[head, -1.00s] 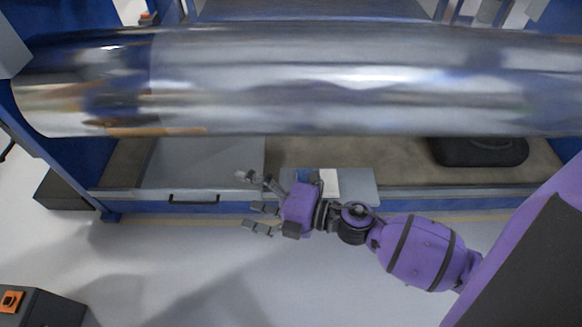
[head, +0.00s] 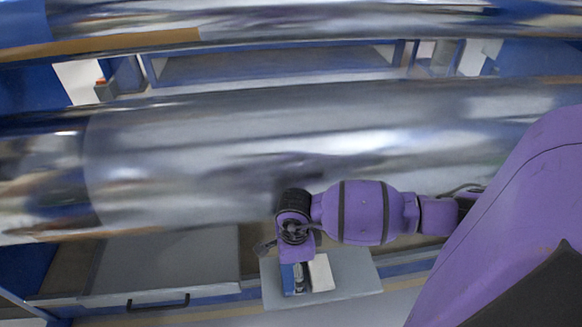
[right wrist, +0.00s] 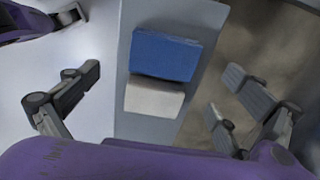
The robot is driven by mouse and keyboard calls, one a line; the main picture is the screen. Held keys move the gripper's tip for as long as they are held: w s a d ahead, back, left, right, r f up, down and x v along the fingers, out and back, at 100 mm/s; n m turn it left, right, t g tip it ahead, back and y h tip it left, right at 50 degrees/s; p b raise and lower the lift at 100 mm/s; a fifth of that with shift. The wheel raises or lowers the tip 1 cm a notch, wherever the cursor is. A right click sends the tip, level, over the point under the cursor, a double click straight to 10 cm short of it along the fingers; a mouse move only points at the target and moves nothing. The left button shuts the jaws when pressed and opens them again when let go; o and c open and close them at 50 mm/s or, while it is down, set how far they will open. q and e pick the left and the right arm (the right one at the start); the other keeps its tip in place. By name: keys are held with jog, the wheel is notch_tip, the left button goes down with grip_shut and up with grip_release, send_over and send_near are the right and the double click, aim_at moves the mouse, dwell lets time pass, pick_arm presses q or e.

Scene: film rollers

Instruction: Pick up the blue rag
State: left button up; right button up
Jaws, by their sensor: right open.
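The blue rag (right wrist: 165,55) is a folded, flat block on a grey shelf (right wrist: 200,14), seen in the right wrist view. A white rag (right wrist: 153,97) lies against its near side. My right gripper (right wrist: 163,84) is open above them, with its fingers apart on either side and nothing between them touching. In the head view my right gripper (head: 284,262) points down over the shelf (head: 352,270) and partly hides the blue rag (head: 288,280); the white one (head: 321,272) shows beside it. My left gripper is not in the head view.
A large shiny roller (head: 300,150) spans the view just beyond my right arm, with another roller (head: 300,22) farther up. A grey drawer panel (head: 165,265) with a dark handle is left of the shelf. Floor is open in front.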

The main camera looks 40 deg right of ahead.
aim_at(292, 274)
jog(key=f, duration=0.6)
jog(key=shift+w, duration=0.3)
jog(key=c, duration=1.1)
